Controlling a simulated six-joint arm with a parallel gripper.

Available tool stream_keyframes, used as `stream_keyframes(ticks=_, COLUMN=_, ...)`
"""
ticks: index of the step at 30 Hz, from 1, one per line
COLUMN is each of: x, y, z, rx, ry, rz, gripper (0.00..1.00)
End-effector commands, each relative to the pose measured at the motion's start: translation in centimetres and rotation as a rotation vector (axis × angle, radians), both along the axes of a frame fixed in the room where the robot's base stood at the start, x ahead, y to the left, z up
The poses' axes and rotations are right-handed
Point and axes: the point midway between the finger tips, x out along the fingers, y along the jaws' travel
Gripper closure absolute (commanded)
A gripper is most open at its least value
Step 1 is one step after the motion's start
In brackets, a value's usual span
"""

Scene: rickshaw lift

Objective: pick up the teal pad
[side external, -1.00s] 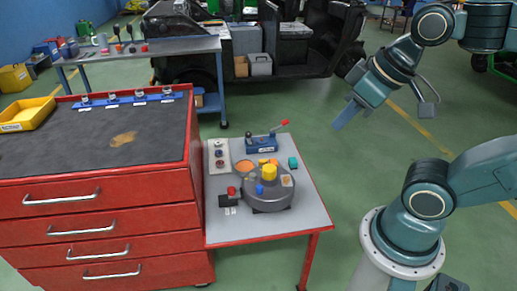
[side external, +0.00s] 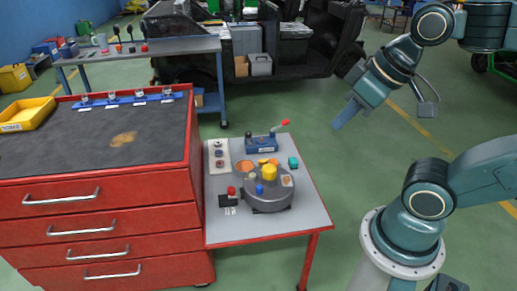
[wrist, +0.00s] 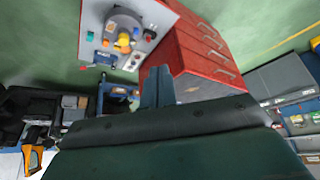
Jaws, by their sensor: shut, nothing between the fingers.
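The teal pad (side external: 293,162) is a small teal block at the right side of the small grey table, just beyond the round grey turntable (side external: 267,203). It also shows in the wrist view (wrist: 90,36) at the upper left. My gripper (side external: 346,113) is high in the air to the right of the table, well apart from the pad. Its fingers (wrist: 157,82) are together with nothing between them.
The turntable carries a yellow knob (side external: 269,172) and several small coloured pieces. A blue device with a red-tipped lever (side external: 261,145) stands behind it. A red drawer cabinet (side external: 110,215) adjoins the table's left side. The air between gripper and table looks clear.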

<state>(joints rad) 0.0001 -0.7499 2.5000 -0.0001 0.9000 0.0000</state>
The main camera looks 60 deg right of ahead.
Motion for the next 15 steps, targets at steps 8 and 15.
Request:
stream_keyframes(ticks=8, x=0.00, y=0.00, z=0.00, rx=0.000, ry=0.000, rz=0.000, gripper=0.82)
stream_keyframes(ticks=15, x=0.00, y=0.00, z=0.00, rx=0.000, ry=0.000, rz=0.000, gripper=0.44)
